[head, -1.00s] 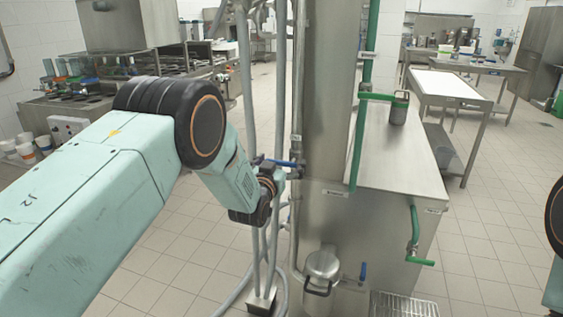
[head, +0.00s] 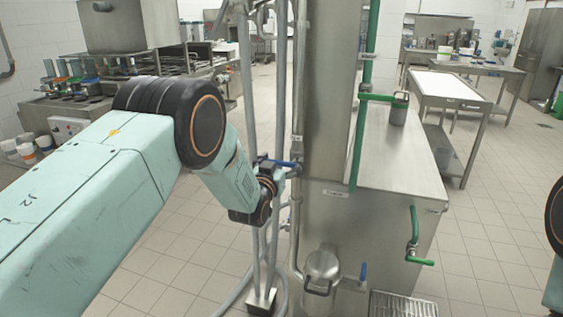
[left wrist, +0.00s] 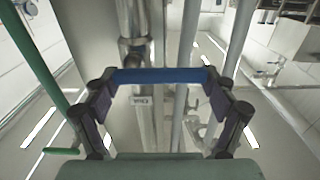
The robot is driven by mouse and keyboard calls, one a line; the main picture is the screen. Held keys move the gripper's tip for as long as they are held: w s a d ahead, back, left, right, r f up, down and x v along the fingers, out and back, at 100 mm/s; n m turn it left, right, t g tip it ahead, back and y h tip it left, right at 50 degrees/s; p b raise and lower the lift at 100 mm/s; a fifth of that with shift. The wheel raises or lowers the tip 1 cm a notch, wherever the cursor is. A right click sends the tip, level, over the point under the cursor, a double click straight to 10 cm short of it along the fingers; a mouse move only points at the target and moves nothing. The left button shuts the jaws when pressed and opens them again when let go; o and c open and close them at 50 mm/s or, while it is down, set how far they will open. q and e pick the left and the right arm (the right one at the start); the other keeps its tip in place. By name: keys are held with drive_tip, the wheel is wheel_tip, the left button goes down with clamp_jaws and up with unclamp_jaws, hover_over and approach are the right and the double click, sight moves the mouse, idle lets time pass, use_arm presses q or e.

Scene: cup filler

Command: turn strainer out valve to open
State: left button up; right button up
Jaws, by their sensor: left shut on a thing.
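A valve with a blue lever handle (head: 284,164) sits on a vertical pipe left of the tall steel column. My left gripper (head: 270,182) is at this lever, with its wrist partly covering it. In the left wrist view, the blue lever (left wrist: 160,76) lies crosswise between the two fingertips of my left gripper (left wrist: 158,82), and the gripper is shut on it. The pipe (left wrist: 143,110) runs behind the lever. The lever's label is too small to read for sure. My right gripper is out of view; only a piece of my right arm shows at the right edge.
A steel tank (head: 385,160) stands right of the column, with green pipes (head: 362,120) and a green-handled tap (head: 415,240). Thin vertical pipes (head: 251,100) stand close to my left gripper.

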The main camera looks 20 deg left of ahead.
sight(298, 149)
use_arm(q)
drive_tip(key=m, duration=0.2)
drive_tip(key=r+m+b, duration=0.1)
drive_tip(key=shift+d+m, duration=0.2)
drive_tip(key=shift+m, duration=0.2)
drive_tip(key=m, duration=0.1)
drive_tip(key=m+b, duration=0.1)
drive_tip(key=m, duration=0.1)
drive_tip(key=d+r+m, duration=0.1)
drive_tip(key=m, duration=0.1)
drive_tip(key=shift+b, duration=0.4)
drive_tip(key=m, duration=0.2)
drive_tip(key=d+m+b, duration=0.1)
drive_tip(key=m, duration=0.2)
drive_tip(key=shift+r, duration=0.15)
drive_tip(key=shift+d+r+m+b, duration=0.1)
drive_tip(key=shift+d+m+b, duration=0.15)
drive_tip(key=shift+m, duration=0.4)
drive_tip(key=shift+d+f+m+b, duration=0.15)
drive_tip(key=shift+m+b, duration=0.25)
drive_tip(key=shift+m, duration=0.3)
drive_tip(key=shift+d+r+m+b, duration=0.2)
drive_tip(key=shift+m+b, duration=0.1)
drive_tip(key=shift+m, duration=0.35)
drive_tip(key=o, duration=1.5)
drive_tip(key=shift+w, duration=0.1)
drive_tip(key=shift+f, duration=0.2)
